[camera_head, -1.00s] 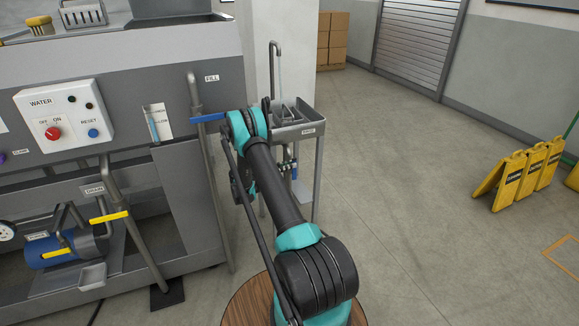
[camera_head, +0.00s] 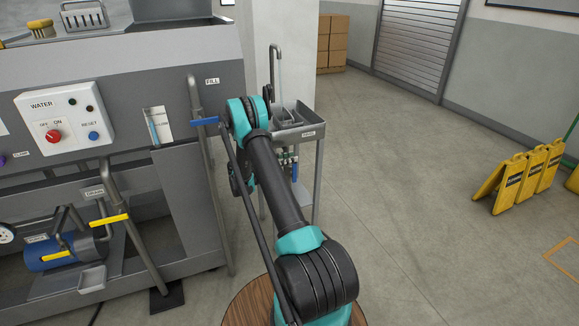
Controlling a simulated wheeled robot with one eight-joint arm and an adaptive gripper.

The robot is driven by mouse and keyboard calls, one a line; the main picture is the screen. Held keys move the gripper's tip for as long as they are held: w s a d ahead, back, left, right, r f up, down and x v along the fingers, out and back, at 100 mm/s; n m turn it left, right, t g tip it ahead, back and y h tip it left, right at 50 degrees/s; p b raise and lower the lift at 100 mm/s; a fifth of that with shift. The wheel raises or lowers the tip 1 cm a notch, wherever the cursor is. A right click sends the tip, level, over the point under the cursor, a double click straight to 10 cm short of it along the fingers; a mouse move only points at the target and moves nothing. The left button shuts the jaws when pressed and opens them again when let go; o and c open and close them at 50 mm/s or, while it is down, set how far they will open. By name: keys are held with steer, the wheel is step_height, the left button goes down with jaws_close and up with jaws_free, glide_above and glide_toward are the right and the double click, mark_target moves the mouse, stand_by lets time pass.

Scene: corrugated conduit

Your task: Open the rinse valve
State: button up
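A small grey basin stand (camera_head: 300,135) is just beyond my arm, with a small label on its front rim that looks like RINSE. A tall bent pipe (camera_head: 275,62) rises behind the basin. Beneath the basin is a cluster of small pipe fittings (camera_head: 288,160) with blue and green spots. It is partly covered by my arm and too small to tell which part is the valve handle or how it is turned. My arm's raised joint is in front of the stand's left side. My gripper cannot be made out; it appears hidden behind my arm.
The large grey machine on the left carries a blue FILL lever (camera_head: 204,121), close left of my arm, a WATER box (camera_head: 64,116) and a yellow DRAIN lever (camera_head: 109,219). Yellow folding signs (camera_head: 515,182) stand far right. The floor between is clear.

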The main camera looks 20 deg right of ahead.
steer(key=shift+r, duration=2.1)
steer(key=shift+r, duration=0.1)
steer(key=s+a+r+n+t+y, duration=0.1)
steer(key=s+a+r+n+y, duration=0.2)
steer(key=s+n+y, duration=0.35)
steer(key=s+a+r+n+t+y, duration=0.1)
steer(key=s+a+r+n+y, duration=0.25)
steer(key=s, duration=0.55)
steer(key=s+a+f+n+t+y, duration=0.1)
steer(key=s+a+n+y, duration=0.3)
steer(key=s+a, duration=0.4)
steer(key=s+a+f+n+t+y, duration=0.1)
steer(key=s+a+n+y, duration=0.3)
steer(key=s, duration=1.3)
steer(key=a+f, duration=0.1)
steer(key=a, duration=0.3)
steer(key=shift+a+f, duration=0.25)
steer(key=shift+a, duration=0.05)
